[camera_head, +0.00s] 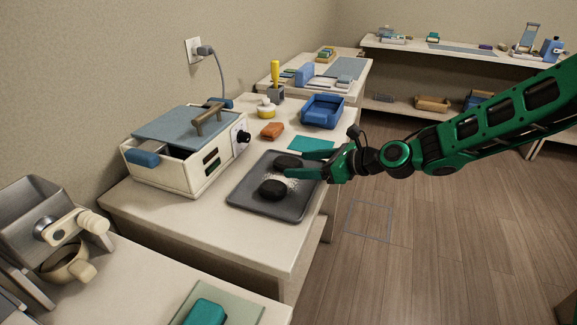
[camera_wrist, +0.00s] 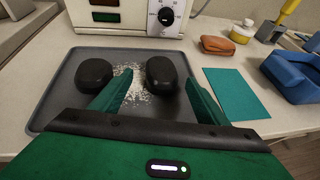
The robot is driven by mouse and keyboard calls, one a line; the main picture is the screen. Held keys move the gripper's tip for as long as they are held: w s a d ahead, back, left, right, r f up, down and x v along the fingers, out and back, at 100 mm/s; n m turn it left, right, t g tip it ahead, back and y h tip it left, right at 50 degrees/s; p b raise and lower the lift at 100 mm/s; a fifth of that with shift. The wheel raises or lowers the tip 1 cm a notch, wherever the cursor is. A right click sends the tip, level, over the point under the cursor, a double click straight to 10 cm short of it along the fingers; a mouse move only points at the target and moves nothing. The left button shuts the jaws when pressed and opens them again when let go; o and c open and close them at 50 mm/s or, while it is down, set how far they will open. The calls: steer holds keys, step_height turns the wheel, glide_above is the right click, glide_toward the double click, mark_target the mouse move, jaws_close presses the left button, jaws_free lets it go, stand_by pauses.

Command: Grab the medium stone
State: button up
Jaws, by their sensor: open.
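Two dark, rounded stones lie on a grey tray (camera_head: 240,200). The far stone (camera_head: 288,162) is the right-hand stone (camera_wrist: 160,74) in the wrist view. The near stone (camera_head: 272,189) is the left-hand stone (camera_wrist: 94,73) there. They look close in size, and I cannot tell for sure which is the medium one. My green gripper (camera_head: 289,160) is open over the tray's right side. In the wrist view its fingers (camera_wrist: 159,78) point to either side of the right-hand stone, and the left finger lies toward the gap between the stones. I see no clear contact.
White grains lie on the tray between the stones. The wax warmer (camera_head: 185,150) stands behind the tray in the wrist view. A teal mat (camera_head: 312,143), an orange-brown item (camera_head: 271,131), a yellow-lidded jar (camera_head: 266,108) and a blue bin (camera_head: 322,112) are beyond the tray.

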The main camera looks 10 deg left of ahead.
mark_target(294, 162)
steer(key=x, duration=0.4)
steer(key=shift+w, duration=0.2)
steer(key=c, duration=1.3)
steer(key=shift+c, duration=0.2)
steer(key=shift+r, duration=0.2)
